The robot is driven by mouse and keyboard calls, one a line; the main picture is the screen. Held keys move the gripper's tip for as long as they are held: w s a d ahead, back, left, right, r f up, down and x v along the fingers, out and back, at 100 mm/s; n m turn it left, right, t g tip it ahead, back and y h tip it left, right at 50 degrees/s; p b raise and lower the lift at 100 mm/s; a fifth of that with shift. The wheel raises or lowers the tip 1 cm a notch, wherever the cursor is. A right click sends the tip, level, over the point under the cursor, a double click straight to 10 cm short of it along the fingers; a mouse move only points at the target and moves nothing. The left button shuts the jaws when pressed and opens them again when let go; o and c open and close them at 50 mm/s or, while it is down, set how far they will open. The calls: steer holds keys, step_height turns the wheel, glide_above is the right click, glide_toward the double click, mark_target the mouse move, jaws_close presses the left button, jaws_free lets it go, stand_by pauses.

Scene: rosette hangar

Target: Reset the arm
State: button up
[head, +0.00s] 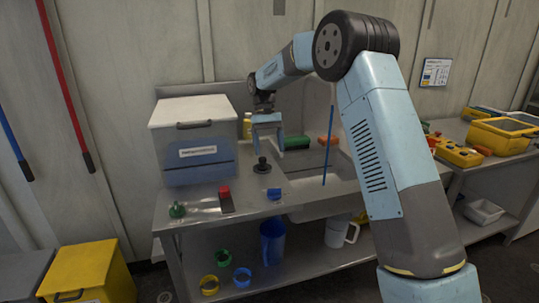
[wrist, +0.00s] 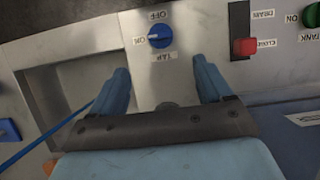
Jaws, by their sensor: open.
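My gripper (head: 267,148) hangs over the steel counter (head: 240,222), at the left of the sink, with its light blue fingers pointing down. Its fingers are apart and nothing shows between them; the wrist view (wrist: 161,66) also shows them spread and empty. A black knobbed piece (head: 262,167) stands on the counter below the fingers in the head view. A blue tap knob (wrist: 160,36) is beyond the fingertips in the wrist view, and its white mark seems to face the ON label. My arm arches in from the right.
A red slider (head: 225,191) labelled CLOSE and DRAIN and a green TANK knob (head: 177,210) are along the counter front. A white and blue box (head: 193,135) stands left. A blue rod (head: 328,150) leans in the sink. Cups and rings fill the lower shelf.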

steer(key=shift+r, duration=0.1)
steer(key=s+d+r+m+t+y, duration=0.1)
steer(key=s+d+r+t, duration=0.2)
steer(key=s+d+r, duration=0.5)
steer(key=s+d+r+m+t, duration=0.1)
steer(key=s+d+r+t, duration=0.1)
steer(key=s+d+r, duration=0.7)
steer(key=s+d+f+t, duration=0.2)
steer(key=s+d, duration=0.1)
steer(key=s, duration=0.8)
steer(key=s+d+f+m+t, duration=0.1)
steer(key=s+d+f+t, duration=0.1)
steer(key=s, duration=1)
steer(key=shift+d+f+t, duration=0.4)
steer(key=shift+t, duration=0.1)
